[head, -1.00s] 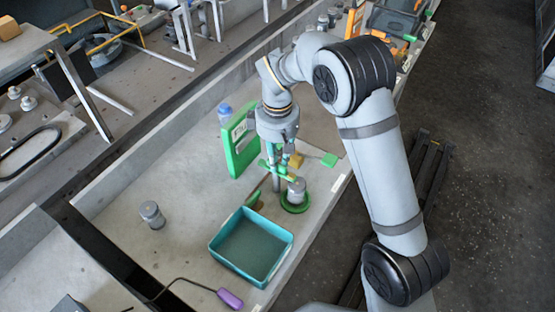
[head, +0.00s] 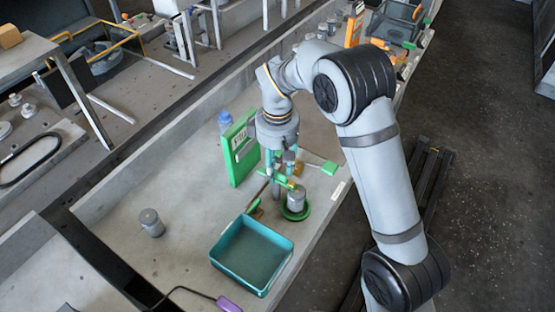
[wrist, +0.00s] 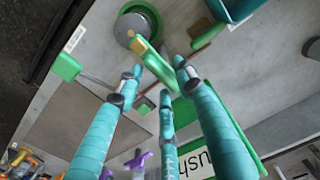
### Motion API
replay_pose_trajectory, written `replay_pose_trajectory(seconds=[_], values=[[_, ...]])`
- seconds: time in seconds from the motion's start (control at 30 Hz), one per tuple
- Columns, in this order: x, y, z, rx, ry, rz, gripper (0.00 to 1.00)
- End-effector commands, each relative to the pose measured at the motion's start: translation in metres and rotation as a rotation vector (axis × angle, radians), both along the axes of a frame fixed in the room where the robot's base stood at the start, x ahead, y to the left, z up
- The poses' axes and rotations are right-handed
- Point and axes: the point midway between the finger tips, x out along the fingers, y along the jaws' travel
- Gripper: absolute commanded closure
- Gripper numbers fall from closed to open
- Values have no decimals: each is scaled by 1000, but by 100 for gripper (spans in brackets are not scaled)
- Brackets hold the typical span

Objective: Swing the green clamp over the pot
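The pot (head: 297,200) is a grey cylinder standing upright on a green round base; in the wrist view it (wrist: 130,27) shows from above. The green clamp (head: 277,179) is a bar with a yellow part, beside the pot. In the wrist view the clamp's yellow end (wrist: 139,45) overlaps the pot's edge; I cannot tell its height above it. My gripper (head: 279,165) points down at the clamp. In the wrist view its teal fingers (wrist: 158,78) are spread around the clamp bar, with gaps visible; the fingers partly hide the bar.
A teal tray (head: 217,257) stands in front of the pot. A green panel with lettering (head: 241,150) and a blue-capped bottle (head: 225,122) stand behind my gripper. A green paddle-like handle (head: 330,167) lies right. A grey cylinder (head: 151,223) stands left, with bare bench around it.

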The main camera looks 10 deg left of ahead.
Motion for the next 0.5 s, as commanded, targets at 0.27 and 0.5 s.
replay_pose_trajectory(seconds=[0.27,0.5], values=[[1,1,47,5,-6,-2,64],[1,1,94,4,-4,0,64]])
